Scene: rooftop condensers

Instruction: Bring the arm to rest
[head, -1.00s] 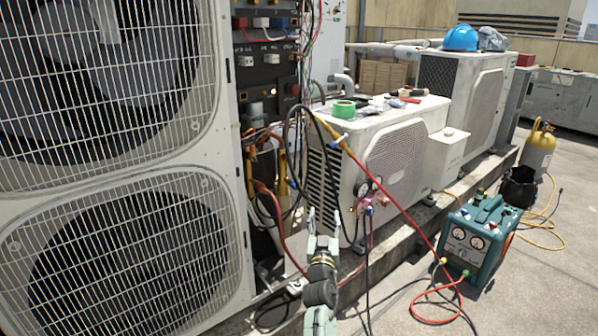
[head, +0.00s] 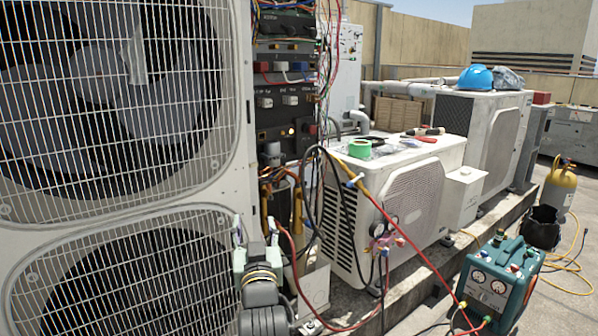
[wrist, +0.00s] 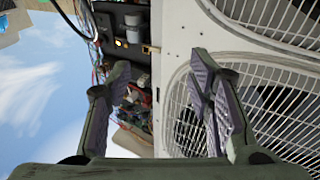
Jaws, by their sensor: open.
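My gripper (head: 254,236) shows in the head view at the lower middle, in front of the big condenser's right edge and the open electrical bay. Its fingers point up and stand apart. In the wrist view my gripper (wrist: 160,95) is open, with nothing between its two ridged fingers. The big white condenser (head: 238,190) with two fan grilles fills the left of the head view. In the wrist view its white panel (wrist: 185,40) and a fan grille (wrist: 275,110) lie beyond the fingers, seen sideways.
An open electrical bay (head: 285,110) with loose wires is close to my gripper. Hoses (head: 420,255) run to a teal recovery machine (head: 500,280) at lower right. A smaller condenser (head: 395,200) carries green tape (head: 360,148) and tools. A yellow cylinder (head: 560,185) stands far right.

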